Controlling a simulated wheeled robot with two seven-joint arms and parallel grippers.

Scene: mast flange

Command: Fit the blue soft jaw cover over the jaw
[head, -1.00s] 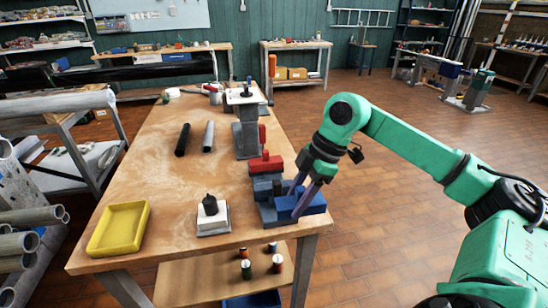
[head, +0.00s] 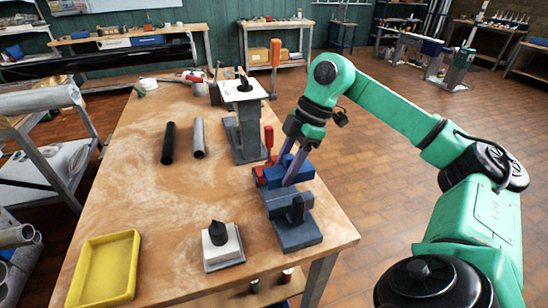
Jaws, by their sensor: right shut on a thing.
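The blue soft jaw cover (head: 303,170) is between the fingers of my right gripper (head: 290,180), which is shut on it. The gripper reaches down from the right, over the bench vise (head: 297,235) near the table's right edge. The cover is at the far part of the vise, close beside the red jaw cover (head: 261,176). The fingers and the cover hide much of the jaw there, so I cannot tell whether the cover sits on it or hangs just above. My left gripper is not in view.
A grey stand with a white top (head: 245,92) rises behind the vise. A white block with a black knob (head: 220,247) stands to its left. A yellow tray (head: 134,268) is at front left.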

